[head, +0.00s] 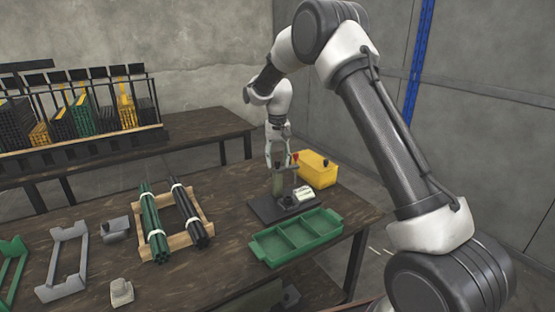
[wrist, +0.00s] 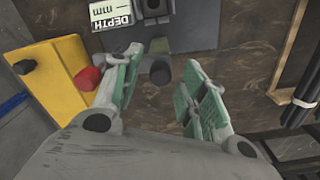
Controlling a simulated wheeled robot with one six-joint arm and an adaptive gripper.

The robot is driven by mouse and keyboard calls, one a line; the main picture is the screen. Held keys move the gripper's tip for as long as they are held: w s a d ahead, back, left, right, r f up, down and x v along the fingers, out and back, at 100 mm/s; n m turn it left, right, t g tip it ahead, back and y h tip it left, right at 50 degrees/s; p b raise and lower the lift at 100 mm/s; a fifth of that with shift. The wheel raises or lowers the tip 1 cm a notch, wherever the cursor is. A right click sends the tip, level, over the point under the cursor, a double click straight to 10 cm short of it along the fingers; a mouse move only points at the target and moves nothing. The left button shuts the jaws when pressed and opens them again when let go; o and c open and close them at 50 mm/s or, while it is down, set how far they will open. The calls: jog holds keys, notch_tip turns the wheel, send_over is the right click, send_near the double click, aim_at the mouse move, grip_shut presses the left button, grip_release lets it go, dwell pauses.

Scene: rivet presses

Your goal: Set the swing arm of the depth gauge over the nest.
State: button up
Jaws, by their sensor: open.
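The depth gauge stands on a dark base plate (head: 262,209) near the far right of the bench, with a white label (head: 303,194) reading "DEPTH mm" in the wrist view (wrist: 110,13). The swing arm's outline and the nest are not clear, partly hidden by the fingers.
A green compartment tray (head: 297,237) lies in front. A wooden rack (head: 176,242) with green and black rods is left. Bare bench (head: 228,270) lies between rack and tray.

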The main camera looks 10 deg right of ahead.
grip_shut()
jog(key=m, duration=0.4)
jog(key=shift+r, duration=0.1)
jog(key=m, duration=0.4)
jog(key=shift+w, duration=0.1)
jog(key=m, duration=0.4)
jog(key=shift+m, duration=0.3)
jog(key=shift+d+m, duration=0.1)
jog(key=shift+m, duration=1.5)
